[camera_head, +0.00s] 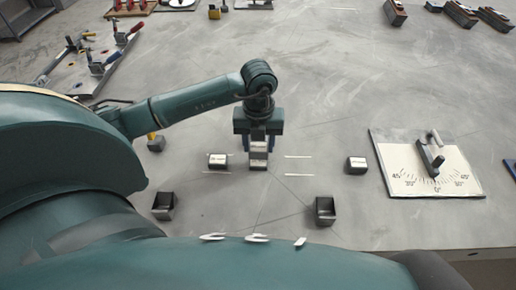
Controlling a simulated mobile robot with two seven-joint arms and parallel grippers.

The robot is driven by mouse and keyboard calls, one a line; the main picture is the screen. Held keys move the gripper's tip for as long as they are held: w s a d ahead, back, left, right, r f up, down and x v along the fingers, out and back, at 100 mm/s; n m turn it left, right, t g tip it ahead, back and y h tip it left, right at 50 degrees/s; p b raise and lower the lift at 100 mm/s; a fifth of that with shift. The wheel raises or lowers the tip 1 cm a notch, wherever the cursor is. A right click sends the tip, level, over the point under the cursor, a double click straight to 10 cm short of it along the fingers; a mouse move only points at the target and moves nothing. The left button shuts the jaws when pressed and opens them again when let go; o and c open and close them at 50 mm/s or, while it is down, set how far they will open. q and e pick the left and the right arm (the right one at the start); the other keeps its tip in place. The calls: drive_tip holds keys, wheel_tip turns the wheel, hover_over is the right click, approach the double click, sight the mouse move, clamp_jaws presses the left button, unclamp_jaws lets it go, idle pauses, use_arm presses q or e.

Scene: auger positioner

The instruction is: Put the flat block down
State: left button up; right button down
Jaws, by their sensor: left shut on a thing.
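My left gripper (258,148) points down over the middle of the grey table (300,110). It is shut on the flat block (258,160), a small pale and dark piece seen below the gripper body. I cannot tell whether the block touches the table or hangs just above it. Thin white line marks (298,157) lie on the table on both sides of it. My right gripper is not in view.
A small dark block with a pale top (217,161) sits just left of the gripper, and a similar one (356,165) farther right. Two dark open boxes (163,206) (325,211) stand near the front edge. An angle-scale plate (425,165) lies right. Tools (95,60) lie left.

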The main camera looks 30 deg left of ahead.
sight(258, 147)
use_arm(q)
wheel_tip(258, 147, down, 3)
drive_tip(key=shift+r, duration=0.1)
drive_tip(key=shift+f, duration=0.25)
drive_tip(key=o, duration=1.3)
drive_tip(key=shift+r, duration=0.1)
